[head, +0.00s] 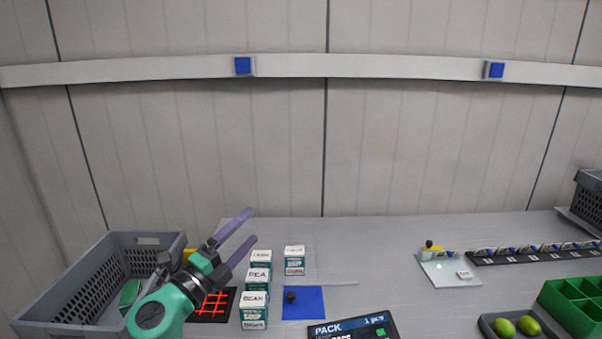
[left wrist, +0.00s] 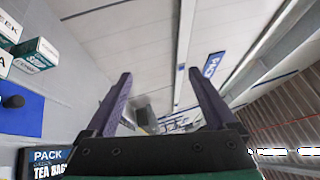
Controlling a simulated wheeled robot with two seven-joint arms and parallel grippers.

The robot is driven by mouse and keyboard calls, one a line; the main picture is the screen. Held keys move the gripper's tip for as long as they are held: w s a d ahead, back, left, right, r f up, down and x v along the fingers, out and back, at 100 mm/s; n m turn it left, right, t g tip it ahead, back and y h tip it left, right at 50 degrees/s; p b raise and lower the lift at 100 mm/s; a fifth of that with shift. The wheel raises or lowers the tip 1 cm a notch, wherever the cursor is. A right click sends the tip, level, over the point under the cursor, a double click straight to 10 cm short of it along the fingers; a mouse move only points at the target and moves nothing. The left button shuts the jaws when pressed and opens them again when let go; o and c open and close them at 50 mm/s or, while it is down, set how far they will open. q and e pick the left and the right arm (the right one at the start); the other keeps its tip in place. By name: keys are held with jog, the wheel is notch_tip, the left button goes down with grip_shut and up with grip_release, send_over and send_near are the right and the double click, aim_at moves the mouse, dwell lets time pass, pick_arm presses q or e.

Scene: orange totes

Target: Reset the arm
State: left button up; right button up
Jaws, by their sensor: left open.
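My left gripper (head: 241,232) is raised over the left part of the table, its two purple fingers apart and empty, pointing up and to the right in the head view. In the left wrist view the fingers (left wrist: 157,85) are also spread with nothing between them, facing the wall and ceiling. My green left arm comes in from the bottom left. It partly hides a grey crate and a black mat with red lines. My right gripper is not in either view.
A grey crate (head: 50,290) stands at left. Several small boxes (head: 254,307) stand right of my gripper, beside a blue mat (head: 304,309) with a dark object. A PACK screen (head: 352,330) is at front. Limes (head: 503,327) and a green divided bin (head: 570,307) are at right. The table's middle is mostly clear.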

pick_arm(q)
jog(key=s+a+f+n+y, duration=0.3)
jog(key=a+f+n+y, duration=0.5)
jog(key=a+n+y, duration=0.6)
jog(key=s+f+n+g, duration=0.3)
jog(key=s+f, duration=0.1)
jog(key=f, duration=0.2)
jog(key=s+f+n+g+h, duration=0.1)
jog(key=s+f+n+g, duration=0.2)
jog(key=s+f, duration=0.2)
jog(key=s+f+n+g, duration=0.3)
jog(key=s+f, duration=0.1)
jog(key=f, duration=0.3)
jog(key=shift+s+a+h, duration=0.2)
jog(key=shift+s+h, duration=0.1)
jog(key=s+d+f+g+h, duration=0.25)
jog(key=s+f+g, duration=0.3)
jog(key=s, duration=0.55)
notch_tip(320, 180, down, 28)
jog(key=s+b, duration=0.2)
jog(key=b, duration=0.4)
jog(key=s+a+f+g+b, duration=0.2)
jog(key=s+f+b, duration=0.2)
jog(key=s+f, duration=1.2)
notch_tip(320, 180, down, 3)
jog(key=shift+s+a+f+y, duration=0.2)
jog(key=shift+s+y, duration=0.1)
jog(key=shift+y, duration=0.05)
